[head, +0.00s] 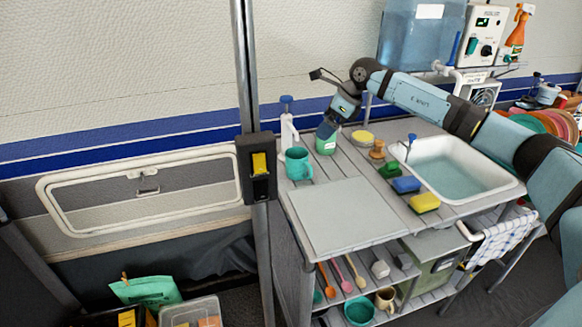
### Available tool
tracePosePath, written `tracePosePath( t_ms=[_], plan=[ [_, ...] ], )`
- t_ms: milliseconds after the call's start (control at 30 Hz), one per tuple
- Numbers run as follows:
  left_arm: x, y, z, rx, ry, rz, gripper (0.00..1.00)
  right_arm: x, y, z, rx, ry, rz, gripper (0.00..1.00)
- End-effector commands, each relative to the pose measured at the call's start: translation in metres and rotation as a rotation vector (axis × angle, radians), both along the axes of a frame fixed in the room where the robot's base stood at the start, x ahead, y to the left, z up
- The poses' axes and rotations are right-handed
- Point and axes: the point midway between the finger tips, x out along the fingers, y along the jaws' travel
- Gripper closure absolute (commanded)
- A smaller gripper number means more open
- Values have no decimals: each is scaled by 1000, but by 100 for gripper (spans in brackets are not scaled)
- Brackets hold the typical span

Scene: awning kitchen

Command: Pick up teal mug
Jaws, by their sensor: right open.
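The teal mug (298,165) stands upright at the back left of the slatted counter, with its handle on the right side. My right gripper (327,131) points down just right of and behind the mug, over a green jar (326,147) with a pale label. The fingers are apart from the mug and are small and dark here. The gripper is open; the gap between its fingers is hard to make out. My left gripper is out of view.
A white bottle (289,128) stands behind the mug. A grey board (346,214) lies in front of it. Sponges (406,185), a brush (377,150) and a white sink (505,188) are to the right. A metal pole (249,80) rises at left.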

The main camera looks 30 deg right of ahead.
Motion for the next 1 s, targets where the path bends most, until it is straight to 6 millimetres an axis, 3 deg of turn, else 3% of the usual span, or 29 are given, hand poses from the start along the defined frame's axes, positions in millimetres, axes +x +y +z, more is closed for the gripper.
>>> tracePosePath(
  t_ms=[300,633,1000],
  plan=[
    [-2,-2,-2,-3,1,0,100,22,22,-54,3,2,2,0],
    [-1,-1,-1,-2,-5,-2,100,32,30,-73,1,1,1,0],
    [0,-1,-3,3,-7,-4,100,51,45,-109,1,0,0,0]
  ],
)
